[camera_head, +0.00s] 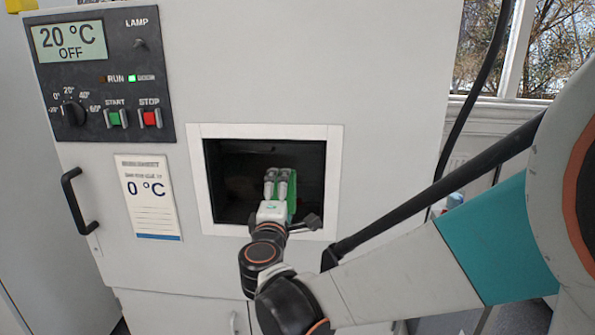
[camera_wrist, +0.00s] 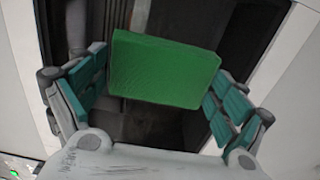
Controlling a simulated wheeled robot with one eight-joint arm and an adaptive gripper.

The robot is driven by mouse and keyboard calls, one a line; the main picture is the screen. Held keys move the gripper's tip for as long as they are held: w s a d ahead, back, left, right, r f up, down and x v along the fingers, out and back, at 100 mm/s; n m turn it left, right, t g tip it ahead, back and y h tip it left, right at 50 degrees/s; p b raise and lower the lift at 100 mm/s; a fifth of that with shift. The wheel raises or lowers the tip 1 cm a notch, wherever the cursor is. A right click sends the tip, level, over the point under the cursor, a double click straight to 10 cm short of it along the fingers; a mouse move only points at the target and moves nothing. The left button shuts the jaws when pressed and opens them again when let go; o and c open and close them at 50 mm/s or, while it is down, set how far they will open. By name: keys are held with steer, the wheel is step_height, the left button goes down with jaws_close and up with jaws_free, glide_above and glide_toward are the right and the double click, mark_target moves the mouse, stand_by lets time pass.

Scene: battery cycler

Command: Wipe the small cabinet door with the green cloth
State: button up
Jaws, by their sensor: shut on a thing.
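The green cloth (camera_wrist: 165,70) is a folded block pinched between the fingers of my gripper (camera_wrist: 160,95) in the wrist view. In the head view the cloth (camera_head: 292,196) shows as a thin green strip beside the fingers of my gripper (camera_head: 279,180). The gripper is in front of a dark, white-framed window or opening (camera_head: 225,170) in the grey cabinet front (camera_head: 300,60). I cannot tell whether the cloth touches a surface there. A black handle (camera_head: 74,200) is at the left of this front. The fingers hide part of the dark area.
A control panel (camera_head: 100,75) reading 20 °C OFF is at the upper left. A paper note (camera_head: 148,195) reading 0 °C hangs below it. Lower doors (camera_head: 180,312) are under the front. A black cable (camera_head: 480,85) hangs at the right, near a window (camera_head: 560,45).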

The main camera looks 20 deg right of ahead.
mark_target(252, 179)
steer(key=shift+s+d, duration=0.4)
steer(key=shift+d, duration=0.6)
steer(key=shift+s+d, duration=0.4)
steer(key=shift+d, duration=0.55)
steer(key=shift+s+d, duration=0.4)
steer(key=shift+d, duration=0.6)
